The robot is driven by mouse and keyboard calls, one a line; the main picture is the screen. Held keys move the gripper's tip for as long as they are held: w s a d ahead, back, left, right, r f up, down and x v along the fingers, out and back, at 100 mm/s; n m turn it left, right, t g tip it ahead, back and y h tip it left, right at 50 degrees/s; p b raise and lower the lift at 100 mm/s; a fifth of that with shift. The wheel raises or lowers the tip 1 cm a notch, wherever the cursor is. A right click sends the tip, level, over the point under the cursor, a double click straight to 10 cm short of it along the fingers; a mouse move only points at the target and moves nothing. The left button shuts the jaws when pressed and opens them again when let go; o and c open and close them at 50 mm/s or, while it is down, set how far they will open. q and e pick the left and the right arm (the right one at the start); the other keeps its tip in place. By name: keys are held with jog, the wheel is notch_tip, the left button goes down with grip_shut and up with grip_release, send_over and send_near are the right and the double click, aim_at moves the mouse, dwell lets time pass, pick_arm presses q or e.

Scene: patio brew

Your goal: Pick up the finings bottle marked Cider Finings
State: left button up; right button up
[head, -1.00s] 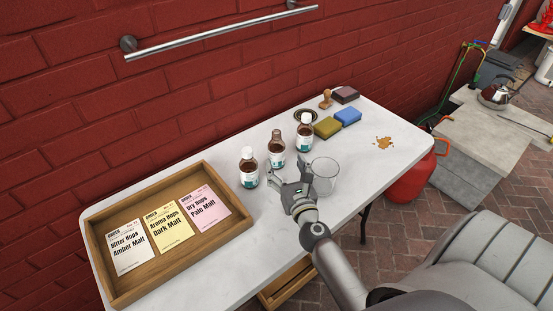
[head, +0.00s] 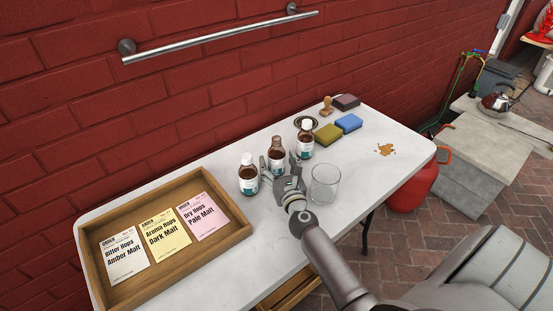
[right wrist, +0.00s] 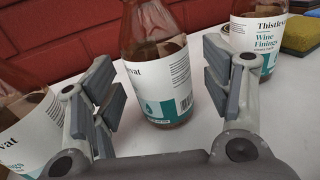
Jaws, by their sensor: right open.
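Three brown bottles with white and teal labels stand in a row on the table: a left bottle (head: 248,181), a middle bottle (head: 277,149) and a right bottle (head: 306,146). The left and right ones have white caps; the middle one's top looks brown. My right gripper (head: 278,166) is open, its fingers either side of the middle bottle's front. In the right wrist view the middle bottle (right wrist: 158,75) stands upright between the fingers, its product name turned away. The right bottle (right wrist: 262,38) reads Wine Finings. The left bottle (right wrist: 25,125) shows only "Finings". My left gripper is out of view.
A clear glass (head: 325,182) stands close right of my right gripper. A wooden tray (head: 242,224) with three order cards lies left. A green sponge (head: 327,134), blue sponge (head: 349,123), stamp (head: 327,105) and brown spill (head: 385,149) lie right. The table's front (head: 240,275) is clear.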

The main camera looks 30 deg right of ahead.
aim_at(280, 155)
jog(key=shift+r, duration=0.1)
jog(key=c, duration=1.3)
jog(key=shift+r, duration=0.15)
notch_tip(280, 155, up, 3)
jog(key=p, duration=0.3)
jog(key=shift+s+d+r+p, duration=0.1)
jog(key=shift+s+r+p, duration=0.05)
jog(key=shift+r+p, duration=0.15)
jog(key=shift+s+d+r+p, duration=0.9)
jog(key=shift+s+r, duration=0.6)
jog(key=shift+s, duration=0.6)
jog(key=shift+s+d+r+p, duration=0.7)
jog(key=shift+s+r+p, duration=0.65)
jog(key=shift+s, duration=0.8)
jog(key=shift+s+d+r+p, duration=0.8)
jog(key=shift+s+r, duration=0.85)
jog(key=shift+s, duration=0.45)
